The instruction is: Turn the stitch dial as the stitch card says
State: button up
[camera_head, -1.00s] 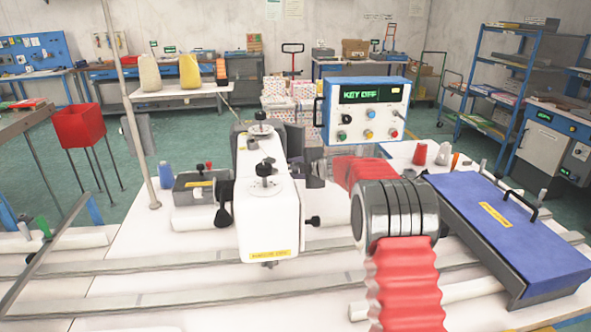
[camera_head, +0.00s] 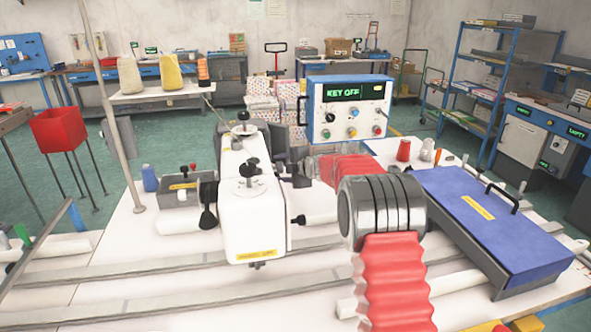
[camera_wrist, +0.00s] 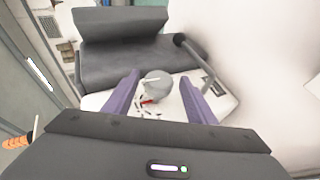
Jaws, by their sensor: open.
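A grey round dial (camera_wrist: 156,86) with a pale line across its top and a red mark at its lower edge shows in the wrist view. It sits on a white face with dark marks around it. My gripper (camera_wrist: 160,78) is open, its two purple fingers on either side of the dial with a gap visible at each side. I cannot make out a stitch card.
A control box (camera_head: 349,110) with a green "KEY OFF" display stands behind my arm. A blue-covered case (camera_head: 490,220) is at right. Rails (camera_head: 150,300) cross the table front.

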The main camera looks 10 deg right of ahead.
jog(key=v, duration=1.2)
jog(key=shift+s+d, duration=0.2)
jog(key=shift+s, duration=0.15)
